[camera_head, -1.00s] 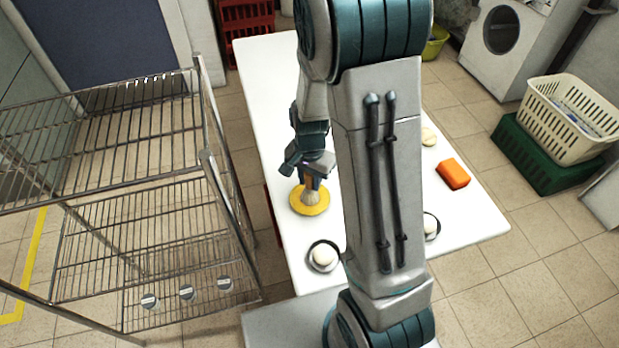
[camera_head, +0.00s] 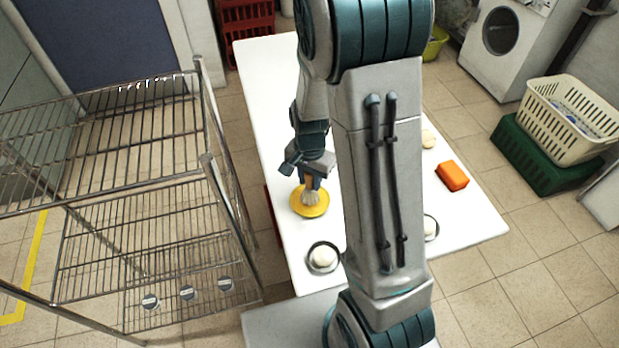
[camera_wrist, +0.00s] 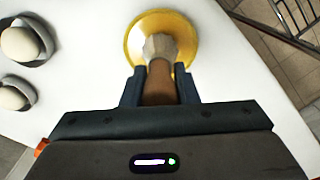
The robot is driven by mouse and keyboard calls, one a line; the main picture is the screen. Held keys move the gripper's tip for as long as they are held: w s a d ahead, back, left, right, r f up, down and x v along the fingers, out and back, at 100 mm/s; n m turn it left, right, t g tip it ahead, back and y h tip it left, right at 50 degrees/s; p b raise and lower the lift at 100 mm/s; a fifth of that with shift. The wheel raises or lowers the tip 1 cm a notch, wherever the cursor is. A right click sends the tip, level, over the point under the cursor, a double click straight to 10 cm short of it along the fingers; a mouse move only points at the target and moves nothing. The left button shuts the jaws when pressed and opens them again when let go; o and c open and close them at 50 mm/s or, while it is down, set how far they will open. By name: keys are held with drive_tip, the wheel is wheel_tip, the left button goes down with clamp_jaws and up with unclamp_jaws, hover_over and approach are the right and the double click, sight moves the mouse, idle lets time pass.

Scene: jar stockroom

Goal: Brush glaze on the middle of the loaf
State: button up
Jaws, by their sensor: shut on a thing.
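My gripper (camera_wrist: 158,80) is shut on the brown handle of a brush (camera_wrist: 158,88). The brush's pale bristles point down at a round yellow dish (camera_wrist: 134,40); I cannot tell how deep they reach into it. In the head view my gripper (camera_head: 314,176) and the brush (camera_head: 311,197) are over the dish (camera_head: 297,208) near the table's left edge. A pale round loaf (camera_head: 323,257) sits in a dark pan nearer the front; another (camera_head: 430,226) is partly hidden by my arm. The wrist view shows two such loaves at left (camera_wrist: 20,44).
A wire rack (camera_head: 150,230) stands close on the left. A cream basket (camera_head: 570,125) on a green crate (camera_head: 540,165) stands at right.

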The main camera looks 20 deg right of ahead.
drive_tip(key=shift+r+p, duration=2.1)
drive_tip(key=shift+r, duration=0.85)
